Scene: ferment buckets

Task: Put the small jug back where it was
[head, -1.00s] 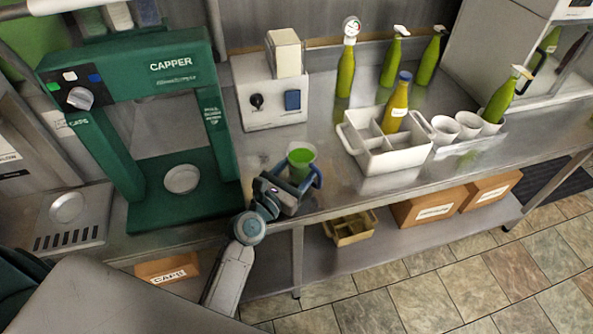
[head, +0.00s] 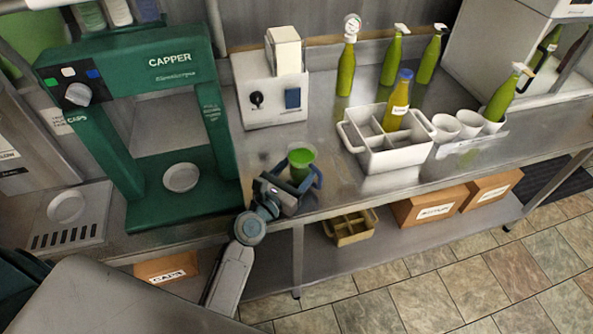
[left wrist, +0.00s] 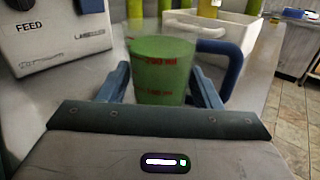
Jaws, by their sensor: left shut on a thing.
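The small jug (head: 302,160) is clear, with green liquid and a blue handle. It is at the front edge of the steel counter, right of the capper. In the left wrist view the jug (left wrist: 160,72) is upright between my fingers, with red volume marks on its side and the handle on the right. My left gripper (head: 292,187) is shut on the jug's body; it also shows in the left wrist view (left wrist: 160,92). The jug's base is hidden, so I cannot tell whether it touches the counter. My right gripper is not in view.
The green capper (head: 213,140) stands left and the white feed box (head: 270,98) behind. A white divided caddy (head: 392,158) with one bottle, white cups (head: 445,129) and several green bottles (head: 391,62) stand right. Counter between jug and caddy is clear. Boxes (head: 432,207) sit on the lower shelf.

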